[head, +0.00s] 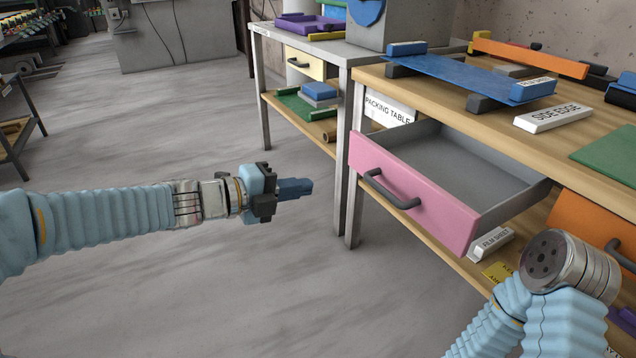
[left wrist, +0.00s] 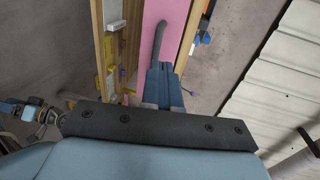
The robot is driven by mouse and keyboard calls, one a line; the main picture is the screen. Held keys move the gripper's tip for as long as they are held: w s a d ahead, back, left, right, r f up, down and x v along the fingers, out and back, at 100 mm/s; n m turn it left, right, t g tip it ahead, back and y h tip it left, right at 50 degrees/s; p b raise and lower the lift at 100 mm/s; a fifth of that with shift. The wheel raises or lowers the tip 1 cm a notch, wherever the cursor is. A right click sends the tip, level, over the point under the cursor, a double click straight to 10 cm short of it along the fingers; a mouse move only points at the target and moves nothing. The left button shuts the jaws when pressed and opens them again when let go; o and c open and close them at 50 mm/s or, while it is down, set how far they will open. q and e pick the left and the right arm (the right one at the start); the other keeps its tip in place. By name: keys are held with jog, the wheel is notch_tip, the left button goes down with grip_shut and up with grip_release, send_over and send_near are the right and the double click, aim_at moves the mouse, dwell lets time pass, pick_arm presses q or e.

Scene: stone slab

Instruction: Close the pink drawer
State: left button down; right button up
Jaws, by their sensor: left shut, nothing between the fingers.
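The pink drawer (head: 418,190) is pulled well out from under the wooden worktop, and its grey inside is empty. A dark bar handle (head: 390,189) is on its pink front. My left gripper (head: 310,186) is shut and empty, in front of the drawer and to the left of the handle, with a gap between in the head view. In the left wrist view the shut fingers (left wrist: 165,75) point at the pink front (left wrist: 165,42), with the handle (left wrist: 160,40) just beyond the tips. My right arm shows at lower right, but its gripper fingers are not in view.
An orange drawer (head: 590,232) sits to the right of the pink one. The worktop (head: 455,97) holds a blue board (head: 460,80) and a white "SIDE EDGE" block (head: 553,117). A metal table leg (head: 355,210) stands left of the drawer. The floor in front is clear.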

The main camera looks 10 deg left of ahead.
aim_at(365, 179)
pick_arm(q)
jog(key=b+x, duration=0.1)
jog(key=x, duration=1.2)
jog(key=shift+s, duration=0.1)
pick_arm(e)
jog(key=shift+w+d+f, duration=0.1)
jog(key=shift+d+f, duration=0.15)
jog(key=shift+f, duration=0.4)
